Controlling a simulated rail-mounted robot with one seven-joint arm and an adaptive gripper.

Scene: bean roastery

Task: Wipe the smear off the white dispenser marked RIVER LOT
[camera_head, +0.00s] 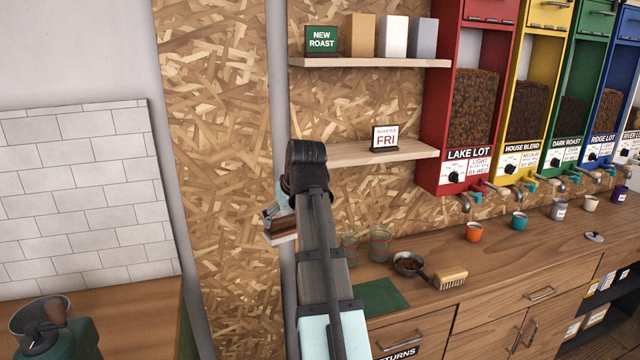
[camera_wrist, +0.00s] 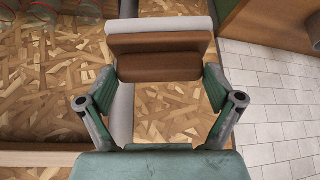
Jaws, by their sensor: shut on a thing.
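My gripper (camera_wrist: 160,82) is shut on a block with a brown body and a pale layer (camera_wrist: 160,24), which looks like a wiping pad. In the head view, my gripper (camera_head: 276,216) is left of the shelves, in front of the chipboard wall, with the pad (camera_head: 284,237) at its end. The white dispenser (camera_head: 630,146) is at the far right edge of the head view, mostly cut off; only part of its label, starting "RIVER", shows. No smear can be made out. My gripper is far to the left of this dispenser.
Red (camera_head: 434,110), yellow, green and blue dispensers line the wall, with taps below. The counter (camera_head: 480,262) carries coloured cups, glass jars (camera_head: 380,245), a bowl of beans (camera_head: 408,264) and a brush (camera_head: 450,279). Two shelves (camera_head: 375,153) hang left of the dispensers.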

